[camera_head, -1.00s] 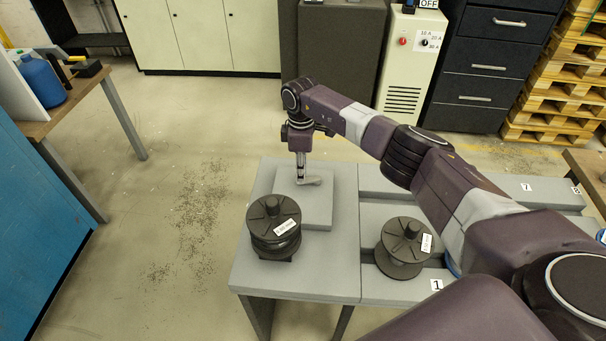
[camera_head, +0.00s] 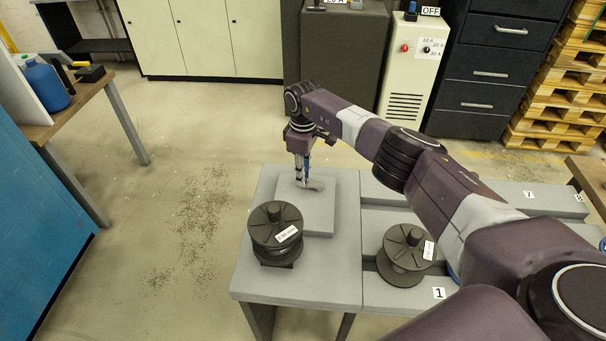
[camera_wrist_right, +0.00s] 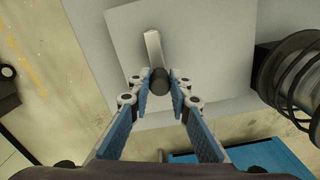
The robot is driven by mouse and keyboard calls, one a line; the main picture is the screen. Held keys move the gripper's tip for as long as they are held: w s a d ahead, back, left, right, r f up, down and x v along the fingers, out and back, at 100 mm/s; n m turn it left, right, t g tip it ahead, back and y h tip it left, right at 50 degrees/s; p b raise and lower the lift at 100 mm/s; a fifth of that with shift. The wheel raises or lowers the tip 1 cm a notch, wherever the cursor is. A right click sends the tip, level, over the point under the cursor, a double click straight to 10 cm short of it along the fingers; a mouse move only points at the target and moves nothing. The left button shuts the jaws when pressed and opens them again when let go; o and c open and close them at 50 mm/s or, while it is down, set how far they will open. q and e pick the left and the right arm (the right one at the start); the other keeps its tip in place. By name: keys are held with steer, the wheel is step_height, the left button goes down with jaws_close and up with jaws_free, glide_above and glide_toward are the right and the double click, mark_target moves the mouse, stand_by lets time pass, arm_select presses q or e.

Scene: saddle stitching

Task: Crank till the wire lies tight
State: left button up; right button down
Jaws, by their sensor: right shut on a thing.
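The crank's light grey arm (camera_wrist_right: 153,47) lies over a square grey plate (camera_head: 320,220) on the table. In the right wrist view, its dark round knob (camera_wrist_right: 159,80) sits between the fingertips of my right gripper (camera_wrist_right: 160,92), which is shut on it. In the head view, my right gripper (camera_head: 303,180) points down at the crank (camera_head: 314,186). A black spool (camera_head: 275,228) with a white label stands beside the plate, and wire loops on a spool (camera_wrist_right: 302,85) show in the right wrist view. I cannot tell how tight the wire is. My left gripper is out of view.
A second black spool (camera_head: 405,250) stands to the right, near the label 1. The grey table (camera_head: 300,285) has raised slabs and channels. A blue cabinet and a bench with a blue bottle (camera_head: 45,85) stand at the left.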

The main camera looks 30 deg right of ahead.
steer(key=c, duration=1.8)
jaws_free()
steer(key=shift+o, duration=0.2)
step_height(320, 180, up, 12)
